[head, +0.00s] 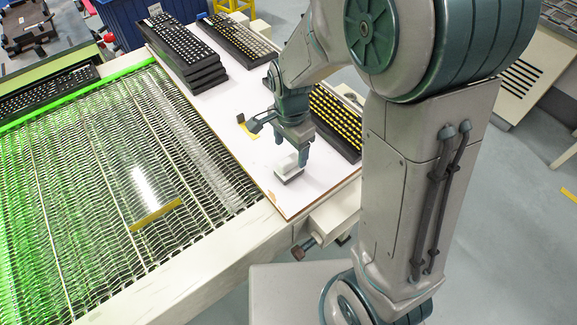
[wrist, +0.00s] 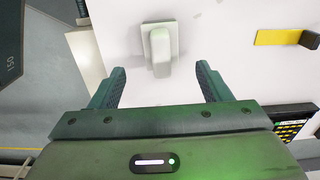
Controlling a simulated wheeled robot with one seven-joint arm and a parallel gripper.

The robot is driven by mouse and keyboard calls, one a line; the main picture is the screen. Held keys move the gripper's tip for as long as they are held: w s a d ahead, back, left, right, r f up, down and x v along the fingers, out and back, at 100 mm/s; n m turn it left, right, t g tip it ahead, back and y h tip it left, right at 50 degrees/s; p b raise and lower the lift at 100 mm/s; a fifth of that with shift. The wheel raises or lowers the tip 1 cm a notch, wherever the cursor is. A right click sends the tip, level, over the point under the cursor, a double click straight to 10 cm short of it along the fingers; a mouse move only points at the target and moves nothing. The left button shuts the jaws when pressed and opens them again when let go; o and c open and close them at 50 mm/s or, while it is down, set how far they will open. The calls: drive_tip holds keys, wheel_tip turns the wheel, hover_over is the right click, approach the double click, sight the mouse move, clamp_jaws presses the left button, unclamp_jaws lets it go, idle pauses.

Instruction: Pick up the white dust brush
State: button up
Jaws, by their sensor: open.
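The white dust brush (head: 288,168) lies on the white tabletop near its front edge. In the wrist view, the brush (wrist: 158,48) has a pale square base and a raised grip pointing toward me. My gripper (head: 279,142) is open and empty, close to the brush. In the wrist view, my gripper (wrist: 160,70) has one finger on each side of the brush's line, with the brush mostly beyond the fingertips. I see no contact. The exact height gap cannot be told.
A yellow-bladed tool with a dark handle (wrist: 280,37) lies to the right in the wrist view. Keyboards with yellow parts (head: 335,120) lie behind my gripper. A stack of black keyboards (head: 185,55) stands farther back. A green-edged mesh conveyor (head: 90,180) runs along the left.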

sight(289, 159)
drive_tip(key=shift+a+f+p, duration=0.2)
drive_tip(key=shift+f+p, duration=0.1)
drive_tip(key=shift+f, duration=3.1)
drive_tip(key=c, duration=1.2)
